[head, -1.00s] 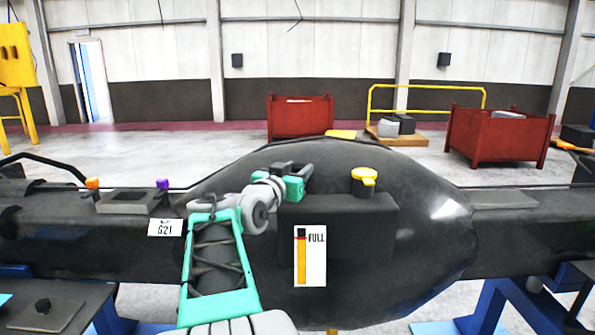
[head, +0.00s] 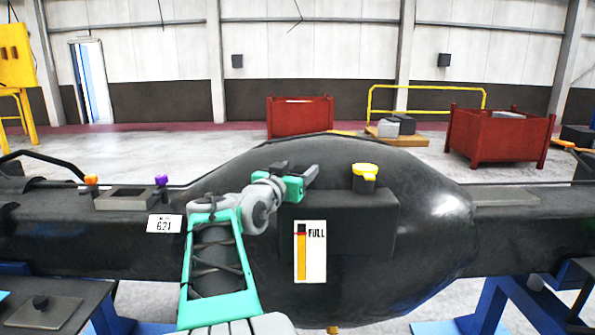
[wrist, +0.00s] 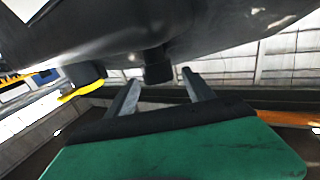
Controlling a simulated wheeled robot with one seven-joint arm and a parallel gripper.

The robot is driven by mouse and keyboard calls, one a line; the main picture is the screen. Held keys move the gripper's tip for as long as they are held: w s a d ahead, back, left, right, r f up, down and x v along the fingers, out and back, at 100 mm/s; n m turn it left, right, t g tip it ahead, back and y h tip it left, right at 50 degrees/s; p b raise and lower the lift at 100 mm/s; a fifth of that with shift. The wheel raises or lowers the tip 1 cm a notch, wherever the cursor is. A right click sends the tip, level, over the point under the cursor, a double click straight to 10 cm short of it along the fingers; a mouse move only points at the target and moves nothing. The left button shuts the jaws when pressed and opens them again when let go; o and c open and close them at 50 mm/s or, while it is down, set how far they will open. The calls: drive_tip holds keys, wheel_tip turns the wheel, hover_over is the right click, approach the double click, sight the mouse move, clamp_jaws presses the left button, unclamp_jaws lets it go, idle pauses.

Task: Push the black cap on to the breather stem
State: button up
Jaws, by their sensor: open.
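My gripper (head: 296,170) is open, with its fingers above the dark block on the round axle housing (head: 420,215). In the wrist view my gripper (wrist: 160,77) has its two fingers apart, with a short dark cylinder (wrist: 157,68) showing between or just beyond the tips. I cannot tell whether it is the breather stem, the black cap or both, nor whether a finger touches it. In the head view my gripper hides this spot. A small black knob (head: 40,302) sits on a grey plate at the lower left; it may be a cap.
A yellow-topped filler (head: 365,176) stands just right of my gripper and also shows in the wrist view (wrist: 80,92). A level label (head: 310,252) is on the housing front. Orange (head: 91,179) and purple (head: 161,180) knobs stand on the left beam. Red bins (head: 500,135) are far behind.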

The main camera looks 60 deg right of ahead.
drive_tip(key=a+b, duration=0.2)
drive_tip(key=a, duration=0.5)
drive_tip(key=shift+s+a, duration=0.2)
drive_tip(key=shift+a, duration=0.2)
